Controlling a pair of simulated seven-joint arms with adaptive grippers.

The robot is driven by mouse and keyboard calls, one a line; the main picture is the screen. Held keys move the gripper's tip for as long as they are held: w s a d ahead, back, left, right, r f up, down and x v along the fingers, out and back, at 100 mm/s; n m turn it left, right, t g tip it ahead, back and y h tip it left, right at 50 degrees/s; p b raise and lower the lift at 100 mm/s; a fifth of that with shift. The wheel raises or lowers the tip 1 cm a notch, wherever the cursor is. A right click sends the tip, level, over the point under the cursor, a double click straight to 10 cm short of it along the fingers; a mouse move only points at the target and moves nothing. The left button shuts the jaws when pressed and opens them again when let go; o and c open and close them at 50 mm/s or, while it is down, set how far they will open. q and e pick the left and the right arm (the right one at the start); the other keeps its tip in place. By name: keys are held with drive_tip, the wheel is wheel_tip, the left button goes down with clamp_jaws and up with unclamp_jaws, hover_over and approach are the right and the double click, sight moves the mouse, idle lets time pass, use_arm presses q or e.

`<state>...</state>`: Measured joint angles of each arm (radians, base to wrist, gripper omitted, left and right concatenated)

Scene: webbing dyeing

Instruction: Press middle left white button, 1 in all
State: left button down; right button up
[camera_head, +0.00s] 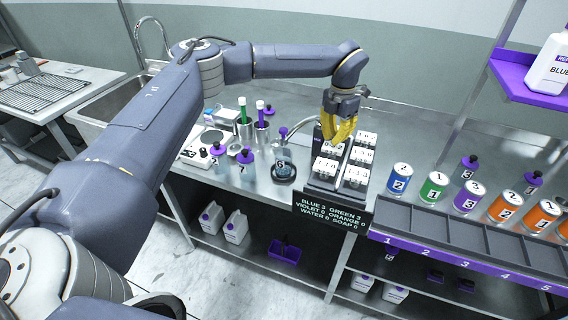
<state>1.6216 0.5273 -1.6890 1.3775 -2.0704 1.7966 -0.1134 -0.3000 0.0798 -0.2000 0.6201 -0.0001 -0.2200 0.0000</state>
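The dispenser block (322,189) stands on the counter right of centre, with white labelled buttons in two columns and three rows. The middle left white button (331,149) is partly covered by my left gripper (338,139). The front left button (326,166), front right button (355,177) and middle right button (361,156) show more clearly. My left gripper points down with its yellow fingers over the left column, hiding the back left button. Contact with a button cannot be told, nor any gap between the fingertips. My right gripper is out of view.
A dark display (332,216) on the front edge reads blue 3, green 3, the rest 0. A dark round dish (284,173) is left of the block. Colored cans, including a blue can (398,180), stand right behind a grey slotted rack (440,225). Purple-capped bottles (246,156) stand left.

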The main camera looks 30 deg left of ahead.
sight(333, 146)
use_arm(q)
drive_tip(key=shift+f, duration=1.9)
drive_tip(key=shift+r, duration=2.45)
drive_tip(key=shift+r, duration=0.1)
drive_tip(key=shift+r, duration=2.9)
